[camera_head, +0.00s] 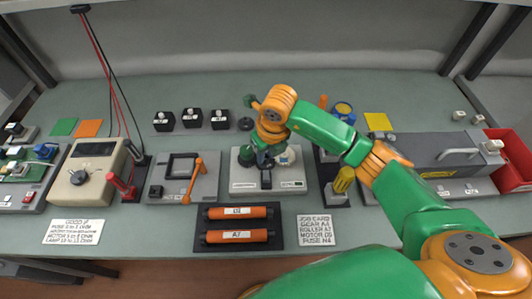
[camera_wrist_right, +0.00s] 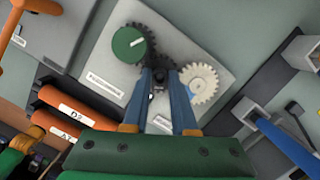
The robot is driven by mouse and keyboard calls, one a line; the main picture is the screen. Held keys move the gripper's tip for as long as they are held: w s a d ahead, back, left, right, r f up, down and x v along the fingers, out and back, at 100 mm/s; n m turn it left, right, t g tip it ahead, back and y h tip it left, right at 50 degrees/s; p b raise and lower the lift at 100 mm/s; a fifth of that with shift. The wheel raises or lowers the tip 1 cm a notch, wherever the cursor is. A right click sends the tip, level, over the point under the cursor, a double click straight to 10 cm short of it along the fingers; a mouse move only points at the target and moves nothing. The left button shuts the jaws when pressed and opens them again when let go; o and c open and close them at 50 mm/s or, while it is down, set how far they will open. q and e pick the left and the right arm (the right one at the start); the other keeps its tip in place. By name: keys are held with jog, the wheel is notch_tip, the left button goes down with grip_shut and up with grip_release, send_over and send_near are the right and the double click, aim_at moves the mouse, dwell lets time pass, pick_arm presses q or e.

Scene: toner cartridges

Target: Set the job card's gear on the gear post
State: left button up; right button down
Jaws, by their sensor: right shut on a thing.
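My right gripper (camera_head: 266,162) is over the pale gear base plate (camera_head: 240,185), pointing down. In the right wrist view its blue fingers (camera_wrist_right: 159,78) are shut on a dark gear (camera_wrist_right: 178,77), which lies mostly hidden behind the fingertips. That gear sits between a dark gear under a green knob (camera_wrist_right: 129,44) and a cream gear (camera_wrist_right: 200,86). I cannot tell whether it is seated on the post, which is hidden. The cream gear also shows in the head view (camera_head: 285,157). The white job card (camera_head: 317,230) lies at the front; its gear line is too small to read surely. My left gripper is out of view.
Orange rollers lie in a black tray (camera_head: 198,243) in front of the base. A lever device (camera_head: 172,180) stands left of it. Small black blocks (camera_head: 191,119) and a dark disc (camera_head: 245,124) lie behind. A grey machine (camera_head: 430,155) and red bin (camera_head: 515,155) are right.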

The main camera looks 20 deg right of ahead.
jog(key=c, duration=0.6)
grip_release()
jog(key=shift+c, duration=0.2)
notch_tip(320, 180, up, 7)
jog(key=s+b, duration=0.1)
jog(key=shift+s+d, duration=0.2)
